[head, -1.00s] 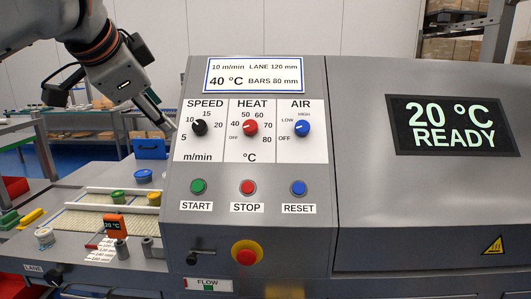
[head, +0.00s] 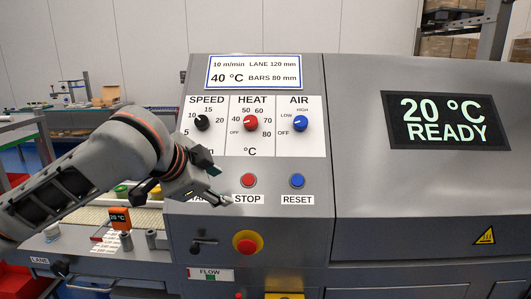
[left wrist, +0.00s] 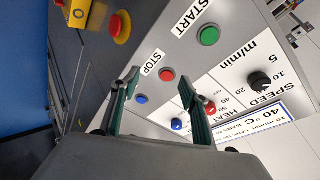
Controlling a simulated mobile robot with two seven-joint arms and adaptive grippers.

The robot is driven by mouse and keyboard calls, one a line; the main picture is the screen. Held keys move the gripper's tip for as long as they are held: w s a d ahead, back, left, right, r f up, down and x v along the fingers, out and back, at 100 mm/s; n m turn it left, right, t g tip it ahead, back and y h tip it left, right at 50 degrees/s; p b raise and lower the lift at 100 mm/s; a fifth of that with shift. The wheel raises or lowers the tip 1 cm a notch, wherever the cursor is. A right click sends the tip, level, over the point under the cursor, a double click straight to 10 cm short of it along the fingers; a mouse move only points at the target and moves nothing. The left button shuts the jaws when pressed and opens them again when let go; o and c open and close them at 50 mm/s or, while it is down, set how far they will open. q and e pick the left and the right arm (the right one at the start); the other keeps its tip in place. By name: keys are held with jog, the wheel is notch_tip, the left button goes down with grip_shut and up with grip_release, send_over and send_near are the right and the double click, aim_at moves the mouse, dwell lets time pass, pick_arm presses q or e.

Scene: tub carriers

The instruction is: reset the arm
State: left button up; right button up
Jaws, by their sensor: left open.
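My left gripper (head: 220,186) is open and empty in front of the lower left of the grey control panel (head: 310,230). It covers the START button in the head view. In the left wrist view its two green fingers (left wrist: 159,84) stand apart with nothing between them. That view shows the green START button (left wrist: 209,36) and the red STOP button (left wrist: 167,75). The blue RESET button (head: 297,181) is uncovered to the gripper's right. The black SPEED knob (head: 202,123), red HEAT knob (head: 250,122) and blue AIR knob (head: 300,124) are above. My right gripper is out of view.
A red emergency button (head: 245,243) sticks out below the gripper. A card above the knobs gives 10 m/min, 40 °C. The display (head: 450,122) reads 20 °C READY. An orange 20 °C reader (head: 121,218) stands beside the belt, near my arm.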

pick_arm(q)
notch_tip(320, 180, down, 11)
jog(key=s+d+h, duration=0.1)
jog(key=s+d, duration=0.1)
jog(key=d, duration=0.1)
jog(key=s+a+f+n+y, duration=0.1)
jog(key=s+a+f+n, duration=0.15)
jog(key=f, duration=0.25)
jog(key=s+a+f+n, duration=0.1)
jog(key=s+a+f, duration=0.1)
jog(key=a+f, duration=0.3)
jog(key=s+a+f+n+g+y, duration=0.15)
jog(key=s+a+f+y, duration=0.25)
jog(key=s+a+f, duration=0.6)
jog(key=s+a+f+n+g+y, duration=0.15)
jog(key=s+a+f+y, duration=0.25)
jog(key=s+a+f, duration=0.55)
jog(key=s+d+f+n+t+h, duration=0.1)
jog(key=d+f+n+t+h, duration=0.2)
jog(key=d+f, duration=0.9)
notch_tip(320, 180, down, 2)
jog(key=n+h, duration=0.1)
jog(key=h, duration=0.2)
jog(key=shift+f+t, duration=0.15)
jog(key=shift+t, duration=0.15)
